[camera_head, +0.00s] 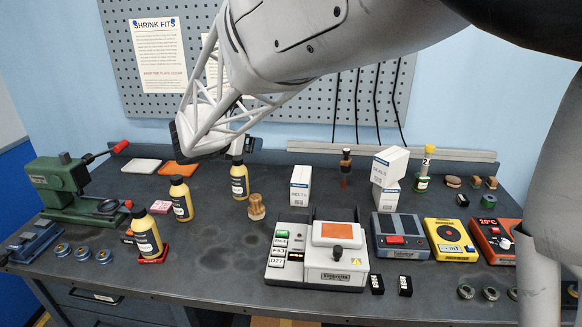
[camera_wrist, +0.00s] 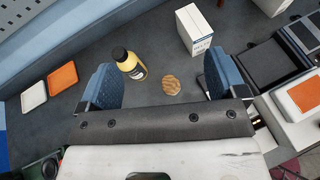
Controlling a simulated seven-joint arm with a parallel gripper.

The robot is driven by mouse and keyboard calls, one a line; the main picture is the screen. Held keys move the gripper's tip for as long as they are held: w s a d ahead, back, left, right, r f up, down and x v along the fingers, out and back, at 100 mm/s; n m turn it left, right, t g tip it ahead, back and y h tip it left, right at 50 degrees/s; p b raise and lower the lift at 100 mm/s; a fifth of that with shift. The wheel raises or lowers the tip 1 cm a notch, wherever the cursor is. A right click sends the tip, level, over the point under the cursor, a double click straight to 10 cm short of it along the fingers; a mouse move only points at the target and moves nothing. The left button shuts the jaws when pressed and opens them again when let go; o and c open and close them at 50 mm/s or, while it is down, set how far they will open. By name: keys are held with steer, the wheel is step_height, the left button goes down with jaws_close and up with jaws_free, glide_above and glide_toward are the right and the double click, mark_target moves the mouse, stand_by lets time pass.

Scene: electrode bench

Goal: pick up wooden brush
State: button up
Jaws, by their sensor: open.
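The wooden brush appears to be the small, round, light-brown wooden piece (camera_head: 256,207) standing on the dark bench, left of the white-and-grey device. In the wrist view the wooden brush (camera_wrist: 171,85) shows from above, between the two fingers in the picture and below them. My gripper (camera_wrist: 160,84) is open and empty, its blue-grey pads wide apart. In the head view my gripper (camera_head: 213,146) hangs above the back of the bench, up and left of the brush, not touching it.
A yellow bottle (camera_head: 239,181) stands behind the brush; it also shows near the left finger in the wrist view (camera_wrist: 128,62). More bottles (camera_head: 181,199) stand left. A white box (camera_head: 300,186) and the white-and-grey device (camera_head: 317,256) stand right.

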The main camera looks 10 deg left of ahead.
steer(key=a+f, duration=0.1)
steer(key=a, duration=0.1)
glide_toward(253, 207)
steer(key=w, duration=0.1)
steer(key=w+d+f, duration=0.1)
steer(key=w, duration=0.1)
steer(key=shift+w+d+f+n, duration=0.1)
steer(key=shift+d+f+n, duration=0.15)
steer(key=shift+n, duration=0.15)
steer(key=shift+w, duration=0.1)
steer(key=shift+x, duration=1.15)
steer(key=shift+w, duration=0.15)
steer(key=shift+x, duration=2.5)
